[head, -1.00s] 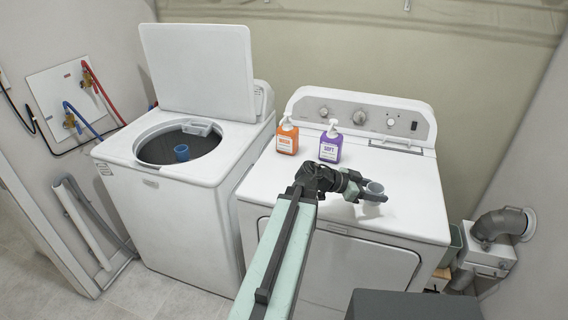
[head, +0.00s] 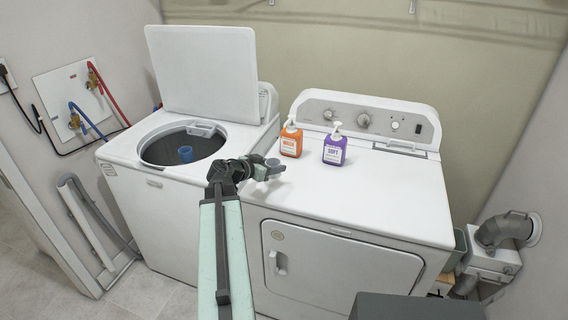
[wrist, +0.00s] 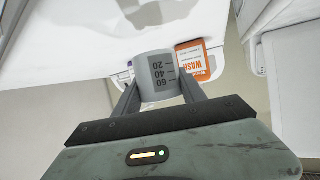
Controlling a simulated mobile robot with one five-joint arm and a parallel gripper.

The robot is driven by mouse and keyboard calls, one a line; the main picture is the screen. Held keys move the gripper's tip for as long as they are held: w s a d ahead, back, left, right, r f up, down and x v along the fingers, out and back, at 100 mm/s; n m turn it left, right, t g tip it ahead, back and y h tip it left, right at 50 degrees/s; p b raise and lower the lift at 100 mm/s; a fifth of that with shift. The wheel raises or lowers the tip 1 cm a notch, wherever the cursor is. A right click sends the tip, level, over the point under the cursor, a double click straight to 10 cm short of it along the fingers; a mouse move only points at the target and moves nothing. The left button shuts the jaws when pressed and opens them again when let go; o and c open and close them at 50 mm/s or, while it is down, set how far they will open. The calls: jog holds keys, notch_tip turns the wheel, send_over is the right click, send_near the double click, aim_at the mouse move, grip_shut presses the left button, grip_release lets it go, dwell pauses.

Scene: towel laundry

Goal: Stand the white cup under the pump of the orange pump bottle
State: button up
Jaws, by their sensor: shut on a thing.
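The white cup (head: 272,165) is held in my gripper (head: 265,169), near the left edge of the dryer top. The orange pump bottle (head: 290,142) stands upright on the dryer top, just behind and to the right of the cup, with a white pump on top. In the wrist view the bottle's orange label (wrist: 193,60) shows right beside the cup. I cannot tell the exact gap between them.
A purple pump bottle (head: 334,150) stands to the right of the orange one on the dryer (head: 385,190). The dryer top's right side is clear.

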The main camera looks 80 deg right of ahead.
jog(key=b, duration=0.1)
send_over(291, 152)
jog(key=w+a, duration=0.3)
jog(key=a, duration=0.1)
jog(key=shift+s+d+f, duration=0.15)
jog(key=shift+s+f, duration=0.05)
jog(key=shift+f, duration=0.5)
notch_tip(291, 152, down, 4)
jog(key=b, duration=0.4)
jog(key=shift+d, duration=0.1)
jog(key=shift+r, duration=0.2)
jog(key=shift+f, duration=0.2)
jog(key=o, duration=1.3)
jog(key=shift+r, duration=0.35)
jog(key=p+v, duration=0.4)
jog(key=v, duration=0.7)
jog(key=shift+w+a+p, duration=0.1)
jog(key=shift+a+p, duration=0.15)
jog(key=shift+p, duration=0.1)
jog(key=shift+w+a, duration=0.15)
jog(key=shift+w, duration=0.05)
